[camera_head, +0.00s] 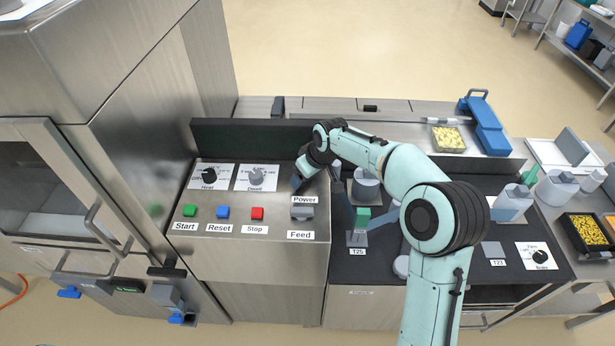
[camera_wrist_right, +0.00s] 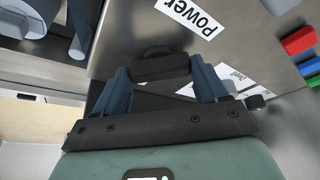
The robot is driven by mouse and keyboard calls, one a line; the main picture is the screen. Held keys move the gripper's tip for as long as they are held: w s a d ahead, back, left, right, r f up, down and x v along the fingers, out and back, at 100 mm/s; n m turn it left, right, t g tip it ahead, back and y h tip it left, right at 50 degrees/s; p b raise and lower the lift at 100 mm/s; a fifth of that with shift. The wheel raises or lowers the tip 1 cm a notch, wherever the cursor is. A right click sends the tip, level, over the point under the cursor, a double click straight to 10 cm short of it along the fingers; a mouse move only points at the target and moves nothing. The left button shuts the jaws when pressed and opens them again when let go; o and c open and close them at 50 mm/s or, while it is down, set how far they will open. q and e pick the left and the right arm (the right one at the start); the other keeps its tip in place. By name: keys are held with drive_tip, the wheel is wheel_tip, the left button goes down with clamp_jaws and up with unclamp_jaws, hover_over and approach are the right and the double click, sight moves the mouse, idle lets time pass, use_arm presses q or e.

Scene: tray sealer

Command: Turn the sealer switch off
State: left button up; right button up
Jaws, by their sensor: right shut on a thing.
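The sealer's control panel (camera_head: 245,250) is at the left centre of the head view. My right gripper (camera_head: 297,182) is at the panel's upper right, just above the Power label (camera_head: 305,200). In the right wrist view the dark power switch (camera_wrist_right: 160,66) sits between my two blue fingers, next to the Power label (camera_wrist_right: 190,16). My right gripper is shut on the switch. The head view hides most of the switch behind the fingers, so I cannot tell its position. My left gripper is not in view.
Left of the gripper are the Heat knob (camera_head: 209,176) and another dial (camera_head: 256,177). Below are green (camera_head: 190,211), blue (camera_head: 222,212) and red (camera_head: 257,213) buttons and a grey Feed control (camera_head: 302,213). A dark worktop with containers lies to the right.

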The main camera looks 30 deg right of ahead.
drive_tip(key=m+h, duration=0.1)
drive_tip(key=m, duration=0.1)
drive_tip(key=m+b, duration=0.1)
drive_tip(key=m, duration=0.1)
drive_tip(key=shift+a+m+h, duration=0.2)
drive_tip(key=shift+m+h, duration=0.1)
drive_tip(key=shift+h, duration=0.1)
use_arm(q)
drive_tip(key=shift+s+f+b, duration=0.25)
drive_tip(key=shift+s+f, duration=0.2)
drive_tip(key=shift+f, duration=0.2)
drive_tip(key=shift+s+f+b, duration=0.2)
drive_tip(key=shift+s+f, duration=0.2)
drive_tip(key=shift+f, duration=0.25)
use_arm(e)
drive_tip(key=shift+m+h, duration=0.7)
drive_tip(key=shift+m, duration=1.3)
drive_tip(key=o, duration=1.1)
drive_tip(key=shift+c, duration=0.2)
drive_tip(key=shift+r, duration=0.1)
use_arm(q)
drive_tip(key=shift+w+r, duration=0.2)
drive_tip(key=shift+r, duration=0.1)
use_arm(e)
drive_tip(key=v, duration=1.3)
drive_tip(key=shift+w+a+r, duration=0.2)
drive_tip(key=shift+w, duration=0.05)
drive_tip(key=shift+g, duration=0.3)
